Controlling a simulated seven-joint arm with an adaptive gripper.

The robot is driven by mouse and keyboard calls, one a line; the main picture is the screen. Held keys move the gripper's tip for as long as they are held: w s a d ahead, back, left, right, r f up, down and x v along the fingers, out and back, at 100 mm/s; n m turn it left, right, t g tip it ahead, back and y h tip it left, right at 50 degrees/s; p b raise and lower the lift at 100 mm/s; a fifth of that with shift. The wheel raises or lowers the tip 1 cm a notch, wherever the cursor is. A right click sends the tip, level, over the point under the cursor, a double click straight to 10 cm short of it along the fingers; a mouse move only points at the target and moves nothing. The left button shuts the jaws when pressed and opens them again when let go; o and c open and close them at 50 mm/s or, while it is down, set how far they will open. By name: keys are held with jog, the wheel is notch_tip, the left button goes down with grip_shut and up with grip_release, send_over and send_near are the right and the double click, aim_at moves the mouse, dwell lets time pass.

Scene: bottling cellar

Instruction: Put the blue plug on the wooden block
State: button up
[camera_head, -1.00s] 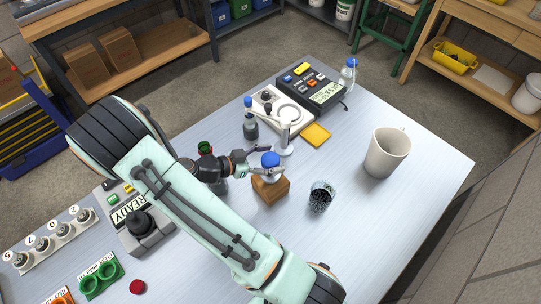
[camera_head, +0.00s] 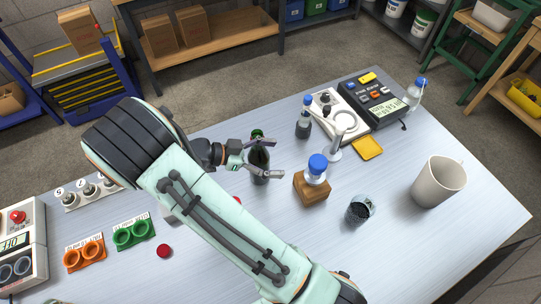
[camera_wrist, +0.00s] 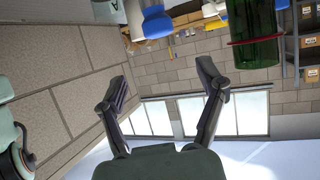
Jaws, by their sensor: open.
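The blue plug (camera_head: 317,165), a blue rounded top over a clear, pale lower part, stands upright on the wooden block (camera_head: 311,191) in the head view. The block rests on the table right of my gripper. My gripper (camera_head: 272,158) is open and empty, left of the plug and apart from it. It also shows in the wrist view (camera_wrist: 163,78), with nothing between its fingers. A blue shape (camera_wrist: 155,26) near the top of the wrist view may be the plug; I cannot tell.
A dark green bottle (camera_head: 259,160) stands close by my gripper; it also shows in the wrist view (camera_wrist: 253,25). A dark-filled glass (camera_head: 360,210) and a large mug (camera_head: 438,182) stand right of the block. A blue-capped bottle (camera_head: 304,120) stands behind.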

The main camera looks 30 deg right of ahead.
jog(key=s+a+r+n+t+y, duration=0.1)
jog(key=s+a+r+n+y, duration=0.2)
jog(key=s+n+y, duration=0.4)
jog(key=s+a+r+n+t+y, duration=0.2)
jog(key=s+a+r+n+y, duration=0.2)
jog(key=s+n, duration=0.4)
jog(key=a+n+y, duration=0.1)
jog(key=n+y, duration=0.1)
jog(key=n, duration=0.5)
jog(key=shift+s+a+t+y, duration=0.15)
jog(key=shift+a+t+y, duration=0.15)
jog(key=shift+y, duration=0.1)
